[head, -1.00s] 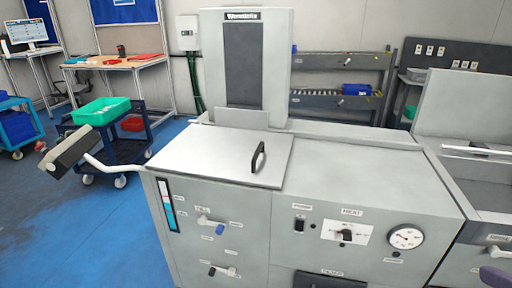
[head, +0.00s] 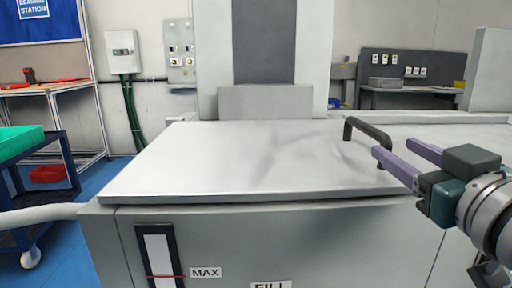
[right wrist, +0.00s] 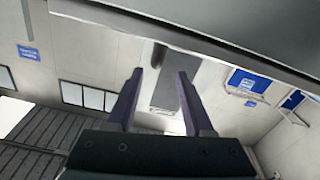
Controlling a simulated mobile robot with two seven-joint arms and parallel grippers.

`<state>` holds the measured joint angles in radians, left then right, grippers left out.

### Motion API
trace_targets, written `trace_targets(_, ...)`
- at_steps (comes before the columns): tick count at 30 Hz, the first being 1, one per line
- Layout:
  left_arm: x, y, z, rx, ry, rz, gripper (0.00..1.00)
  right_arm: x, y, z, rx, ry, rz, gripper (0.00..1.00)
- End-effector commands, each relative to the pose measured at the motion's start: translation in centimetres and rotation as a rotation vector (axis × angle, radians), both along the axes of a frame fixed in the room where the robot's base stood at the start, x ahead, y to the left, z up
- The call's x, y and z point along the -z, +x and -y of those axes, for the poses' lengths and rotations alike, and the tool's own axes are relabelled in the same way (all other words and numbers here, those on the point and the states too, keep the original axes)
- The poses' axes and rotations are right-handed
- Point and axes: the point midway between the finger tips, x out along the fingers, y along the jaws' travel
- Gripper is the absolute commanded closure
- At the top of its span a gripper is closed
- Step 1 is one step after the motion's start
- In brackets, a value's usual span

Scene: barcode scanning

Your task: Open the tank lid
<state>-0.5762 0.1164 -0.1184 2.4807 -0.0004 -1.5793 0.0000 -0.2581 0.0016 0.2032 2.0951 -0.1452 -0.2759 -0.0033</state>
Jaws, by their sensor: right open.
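The tank lid (head: 240,162) is a flat grey metal panel lying closed on top of the machine. Its black arched handle (head: 366,128) stands near the lid's right side. My right gripper (head: 393,154) comes in from the right, its two purple fingers apart and empty, with the tips close to the handle. I cannot tell whether a finger touches it. In the right wrist view the open fingers (right wrist: 159,85) point toward the wall, and a grey panel edge crosses the top. My left gripper is not in view.
The grey machine column (head: 265,50) rises behind the lid. A level gauge (head: 158,258) with a MAX label is on the front panel. At left stands a blue cart (head: 40,185) with a green bin (head: 18,141). A wall switch box (head: 122,50) hangs behind.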

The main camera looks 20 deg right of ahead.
Motion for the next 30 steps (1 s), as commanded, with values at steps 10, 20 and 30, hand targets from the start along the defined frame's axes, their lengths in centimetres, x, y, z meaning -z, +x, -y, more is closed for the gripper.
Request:
trace_targets(10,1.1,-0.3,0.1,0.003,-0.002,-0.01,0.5,-0.2,5.1,1.3,0.0,-0.002,0.004,0.48)
trace_targets(20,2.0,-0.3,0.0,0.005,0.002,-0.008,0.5,-0.1,9.1,2.2,0.0,0.0,0.001,0.48)
trace_targets(30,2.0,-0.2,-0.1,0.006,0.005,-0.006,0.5,-0.1,9.5,2.3,0.0,0.0,-0.001,0.49)
